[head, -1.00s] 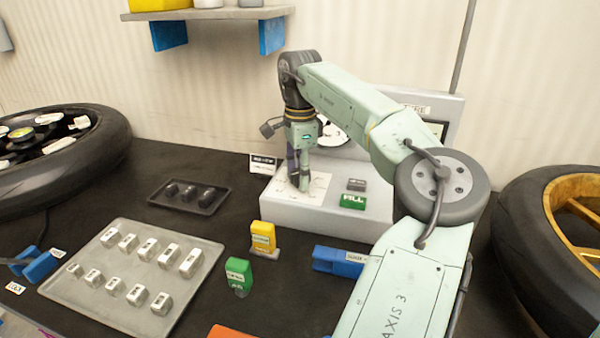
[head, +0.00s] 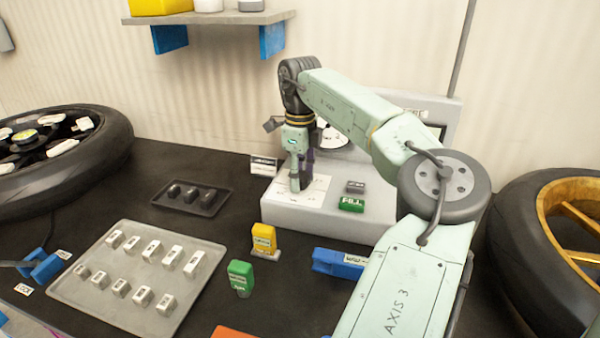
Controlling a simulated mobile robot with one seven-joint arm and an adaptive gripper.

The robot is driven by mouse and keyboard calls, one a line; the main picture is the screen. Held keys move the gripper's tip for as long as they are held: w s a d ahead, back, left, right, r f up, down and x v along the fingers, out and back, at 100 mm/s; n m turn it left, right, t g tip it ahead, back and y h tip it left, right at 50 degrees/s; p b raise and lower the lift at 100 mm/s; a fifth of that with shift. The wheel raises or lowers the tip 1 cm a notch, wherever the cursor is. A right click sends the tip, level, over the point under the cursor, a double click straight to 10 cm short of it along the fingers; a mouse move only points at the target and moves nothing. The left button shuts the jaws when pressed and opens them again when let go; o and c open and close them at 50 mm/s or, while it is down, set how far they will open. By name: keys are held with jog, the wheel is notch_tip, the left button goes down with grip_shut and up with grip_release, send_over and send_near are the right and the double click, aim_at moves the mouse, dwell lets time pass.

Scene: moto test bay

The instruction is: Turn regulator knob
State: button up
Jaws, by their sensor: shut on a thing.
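The regulator unit (head: 280,217) is a pale grey console at the back of the black bench, with a white dial plate (head: 318,186) on its sloped top. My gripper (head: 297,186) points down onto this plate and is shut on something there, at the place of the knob. The knob itself is hidden by the fingers. A green FILL button (head: 351,205) and a dark grey button (head: 355,187) sit on the console to the right of my gripper. A round gauge (head: 334,136) behind is partly covered by my arm.
A grey tray (head: 205,290) with several metal blocks lies at front left, a small dark tray (head: 225,203) behind it. Yellow (head: 263,238) and green (head: 240,275) pieces and a blue clamp (head: 335,262) stand before the console. Tyred wheels flank the bench at left (head: 110,160) and right (head: 510,230).

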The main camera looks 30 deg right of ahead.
jog(key=m, duration=0.4)
jog(key=shift+m, duration=0.3)
jog(key=m, duration=0.3)
jog(key=shift+m, duration=0.4)
jog(key=m, duration=0.8)
jog(key=shift+b, duration=0.35)
jog(key=m+b, duration=0.1)
jog(key=m, duration=0.3)
jog(key=shift+m, duration=0.3)
jog(key=m, duration=0.3)
jog(key=shift+m+b, duration=0.35)
jog(key=shift+m, duration=0.05)
jog(key=m+b, duration=0.1)
jog(key=m, duration=0.3)
jog(key=shift+m+b, duration=0.4)
jog(key=shift+m, duration=1.8)
